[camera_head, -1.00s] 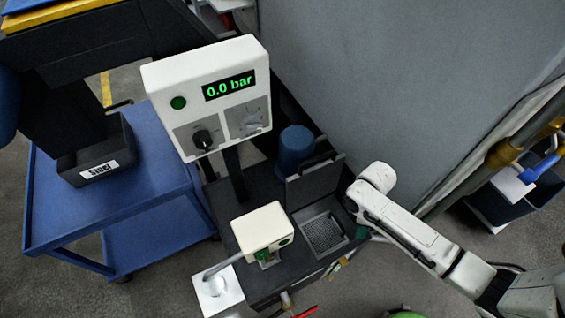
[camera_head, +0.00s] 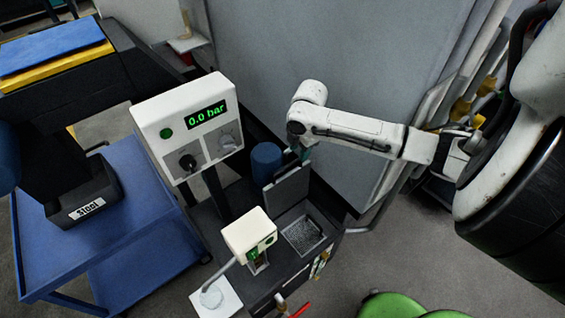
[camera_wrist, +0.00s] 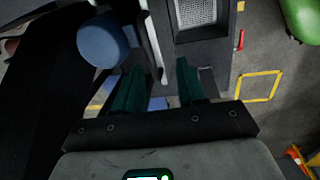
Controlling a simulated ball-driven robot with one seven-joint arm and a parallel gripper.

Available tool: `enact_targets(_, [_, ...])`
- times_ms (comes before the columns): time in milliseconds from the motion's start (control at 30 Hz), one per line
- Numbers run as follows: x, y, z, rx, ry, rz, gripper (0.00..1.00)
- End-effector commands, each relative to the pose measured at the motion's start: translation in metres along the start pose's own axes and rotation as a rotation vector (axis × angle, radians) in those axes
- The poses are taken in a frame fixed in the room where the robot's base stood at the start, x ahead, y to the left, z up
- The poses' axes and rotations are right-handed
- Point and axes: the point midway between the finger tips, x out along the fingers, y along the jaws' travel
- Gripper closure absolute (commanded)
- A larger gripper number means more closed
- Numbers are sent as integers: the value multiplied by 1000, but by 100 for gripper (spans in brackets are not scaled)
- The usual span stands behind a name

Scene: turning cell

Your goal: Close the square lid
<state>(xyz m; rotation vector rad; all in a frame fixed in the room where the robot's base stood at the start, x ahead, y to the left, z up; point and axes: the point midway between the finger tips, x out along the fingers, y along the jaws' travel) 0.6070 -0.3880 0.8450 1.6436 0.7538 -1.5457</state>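The square lid (camera_head: 287,190) is a dark grey plate standing upright, open, at the back edge of a square opening with a mesh basket (camera_head: 303,233) in the head view. In the wrist view the lid (camera_wrist: 155,40) shows nearly edge-on, beside the mesh basket (camera_wrist: 197,12). My gripper (camera_head: 302,153) is above and behind the lid's top edge, its fingers partly hidden by my wrist. In the wrist view my gripper's (camera_wrist: 160,67) two green fingers are apart, with the lid edge appearing between or just beyond them. I cannot tell whether they touch it.
A blue cylinder (camera_head: 266,161) stands left of the lid, close to my gripper; it also shows in the wrist view (camera_wrist: 103,41). A white panel reading 0.0 bar (camera_head: 190,126) and a small white device (camera_head: 250,233) stand at the left. A grey wall (camera_head: 320,50) rises behind.

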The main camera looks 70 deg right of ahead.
Motion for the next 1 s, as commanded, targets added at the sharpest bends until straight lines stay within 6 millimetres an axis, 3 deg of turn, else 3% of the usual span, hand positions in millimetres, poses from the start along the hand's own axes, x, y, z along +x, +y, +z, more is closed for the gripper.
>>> enact_targets(67, [-15, 14, -1, -29, 5, 19, 60])
enact_targets(167, [-15, 19, -2, -40, 11, 27, 60])
enact_targets(700, [70, 21, -3, -39, 10, 25, 60])
enact_targets(1000, [90, 21, -3, -39, 10, 27, 60])
